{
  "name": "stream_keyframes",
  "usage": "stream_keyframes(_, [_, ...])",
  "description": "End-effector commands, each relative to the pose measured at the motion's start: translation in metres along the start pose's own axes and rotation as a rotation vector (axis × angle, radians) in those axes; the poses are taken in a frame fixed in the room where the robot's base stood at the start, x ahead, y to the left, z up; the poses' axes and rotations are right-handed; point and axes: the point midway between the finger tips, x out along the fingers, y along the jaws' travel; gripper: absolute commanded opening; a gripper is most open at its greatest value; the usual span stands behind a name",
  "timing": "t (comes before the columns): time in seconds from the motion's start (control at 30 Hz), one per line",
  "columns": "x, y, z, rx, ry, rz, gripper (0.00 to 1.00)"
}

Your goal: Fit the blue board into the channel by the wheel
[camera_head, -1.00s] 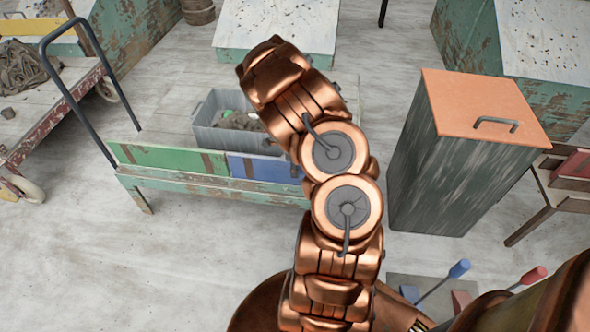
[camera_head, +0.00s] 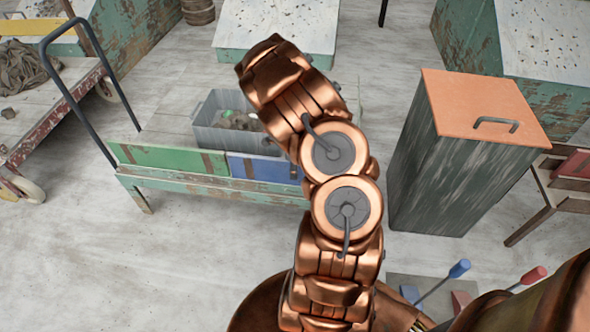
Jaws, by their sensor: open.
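The blue board (camera_head: 263,168) stands on edge along the near side of the low green cart (camera_head: 170,179), at the right end of the green board (camera_head: 168,158). Its right end is hidden behind my arm, so I cannot tell how it sits there. My arm rises through the middle of the view and bends over the cart. My gripper is hidden behind the arm's far links. The wheel and channel of the task cannot be made out; the only clear wheel (camera_head: 24,191) is under the red cart at the left.
A grey bin (camera_head: 213,136) with clay scraps stands on the cart deck. The cart's dark handle (camera_head: 68,91) rises at its left. A tall dark bin with an orange lid (camera_head: 463,105) stands right of my arm. Floor (camera_head: 200,265) in front of the cart is clear.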

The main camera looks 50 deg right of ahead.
Motion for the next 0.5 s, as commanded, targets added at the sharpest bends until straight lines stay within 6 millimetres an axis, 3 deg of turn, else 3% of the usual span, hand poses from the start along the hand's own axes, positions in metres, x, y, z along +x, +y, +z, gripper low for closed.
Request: stream_keyframes(0.5, [-0.086,-0.002,0.0,-0.001,0.0,-0.006,0.41])
